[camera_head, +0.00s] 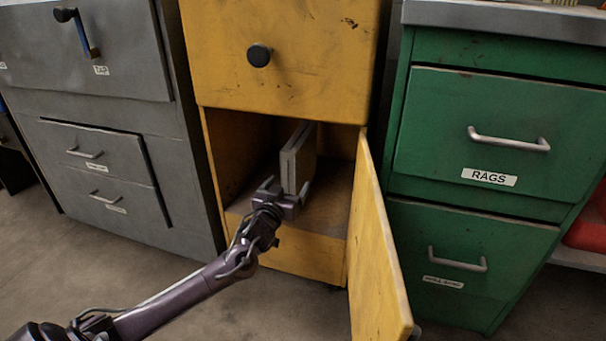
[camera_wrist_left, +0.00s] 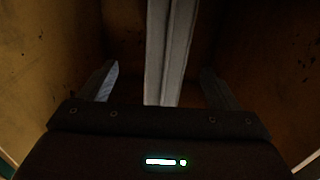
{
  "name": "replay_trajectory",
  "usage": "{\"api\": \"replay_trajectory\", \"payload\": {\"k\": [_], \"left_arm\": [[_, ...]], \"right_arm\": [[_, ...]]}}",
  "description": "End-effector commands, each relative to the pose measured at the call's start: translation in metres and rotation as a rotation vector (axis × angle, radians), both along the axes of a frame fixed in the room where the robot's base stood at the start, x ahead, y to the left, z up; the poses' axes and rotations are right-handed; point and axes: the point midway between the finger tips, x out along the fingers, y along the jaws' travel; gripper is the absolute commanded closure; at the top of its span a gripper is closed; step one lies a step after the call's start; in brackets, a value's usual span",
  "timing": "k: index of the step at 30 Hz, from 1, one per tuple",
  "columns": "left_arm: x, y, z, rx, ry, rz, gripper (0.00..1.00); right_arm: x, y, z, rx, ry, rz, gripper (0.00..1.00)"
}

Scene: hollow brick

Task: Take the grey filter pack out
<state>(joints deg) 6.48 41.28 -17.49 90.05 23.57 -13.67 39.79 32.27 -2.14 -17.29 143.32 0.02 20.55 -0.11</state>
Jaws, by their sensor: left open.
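The grey filter pack (camera_head: 298,160) stands upright on its edge inside the open lower compartment of the yellow cabinet (camera_head: 296,258). My left gripper (camera_head: 283,188) is open at the mouth of the compartment, in front of the pack's near edge. In the left wrist view the pack (camera_wrist_left: 170,50) rises between the two fingers of the gripper (camera_wrist_left: 160,84), with a gap on each side. The pack's lower near end is hidden behind the gripper body there. My right gripper is in neither view.
The yellow door (camera_head: 374,245) stands open on the right of the compartment. A grey cabinet (camera_head: 185,190) stands on the left and a green cabinet (camera_head: 465,215) marked RAGS on the right. The compartment walls lie close on both sides. Bare floor (camera_head: 200,310) is in front.

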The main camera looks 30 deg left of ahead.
Motion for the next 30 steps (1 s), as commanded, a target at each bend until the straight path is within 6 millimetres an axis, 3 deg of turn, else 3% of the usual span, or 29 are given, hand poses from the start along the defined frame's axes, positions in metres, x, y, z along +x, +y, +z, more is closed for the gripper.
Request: {"api": "replay_trajectory", "payload": {"k": [8, 18, 30], "left_arm": [[0.022, 0.007, -0.002, 0.001, -0.002, 0.002, 0.16], [0.058, 0.02, -0.007, 0.0, -0.003, 0.003, 0.16], [0.069, 0.022, -0.004, 0.0, 0.001, 0.001, 0.16]], "right_arm": [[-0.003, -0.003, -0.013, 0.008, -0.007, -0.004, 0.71], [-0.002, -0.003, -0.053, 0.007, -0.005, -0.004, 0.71], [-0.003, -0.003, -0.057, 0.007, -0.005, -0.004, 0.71]]}}
